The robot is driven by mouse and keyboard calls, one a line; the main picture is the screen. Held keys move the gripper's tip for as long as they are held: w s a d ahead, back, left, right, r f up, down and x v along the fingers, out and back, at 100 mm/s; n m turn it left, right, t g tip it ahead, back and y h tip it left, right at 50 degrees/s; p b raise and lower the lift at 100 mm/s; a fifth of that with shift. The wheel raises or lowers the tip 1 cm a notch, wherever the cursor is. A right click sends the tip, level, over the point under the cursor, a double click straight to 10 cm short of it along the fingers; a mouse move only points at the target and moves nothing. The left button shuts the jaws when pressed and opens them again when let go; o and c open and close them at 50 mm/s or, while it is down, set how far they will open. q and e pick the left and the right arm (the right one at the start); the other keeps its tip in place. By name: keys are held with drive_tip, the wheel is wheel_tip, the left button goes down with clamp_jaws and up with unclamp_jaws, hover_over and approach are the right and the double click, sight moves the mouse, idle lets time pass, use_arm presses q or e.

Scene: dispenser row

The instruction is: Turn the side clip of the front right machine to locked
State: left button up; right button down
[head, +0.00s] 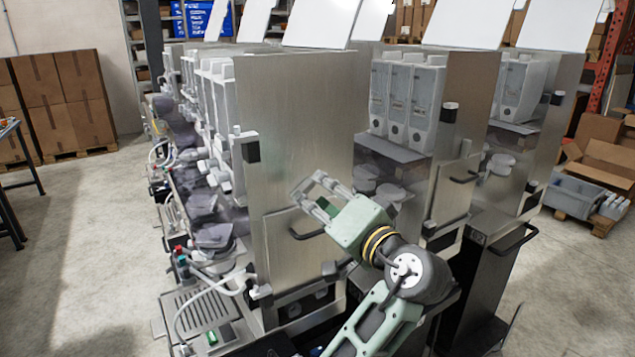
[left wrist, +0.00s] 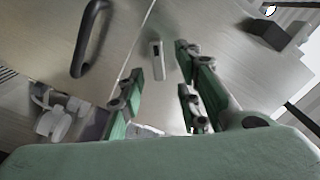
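The front machine (head: 290,120) shows its flat metal side, with a closed side door (head: 285,262). In the left wrist view its side clip (left wrist: 157,60) is a small light grey bar with a dark spot, on the panel beside the door's seam. In the head view I cannot make the clip out near my gripper. My left gripper (head: 309,187) reaches to the top of the door. Its green fingers are apart, with the clip ahead of the gap between them in the left wrist view. I cannot tell whether they touch it. My right gripper is not in view.
A black door handle (head: 307,232) sits just below the fingers, also large in the left wrist view (left wrist: 88,38). A black block (head: 251,151) sticks out higher on the panel. Another machine (head: 462,105) stands to the right. Open floor (head: 90,270) lies at the left.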

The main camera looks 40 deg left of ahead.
sight(309, 190)
use_arm(q)
drive_tip(key=p+x, duration=0.1)
drive_tip(key=x, duration=0.2)
drive_tip(key=shift+w+a+f, duration=0.1)
drive_tip(key=shift+w+a, duration=0.1)
drive_tip(key=shift+a, duration=0.05)
drive_tip(key=shift+d, duration=0.1)
drive_tip(key=shift+c, duration=0.3)
clamp_jaws()
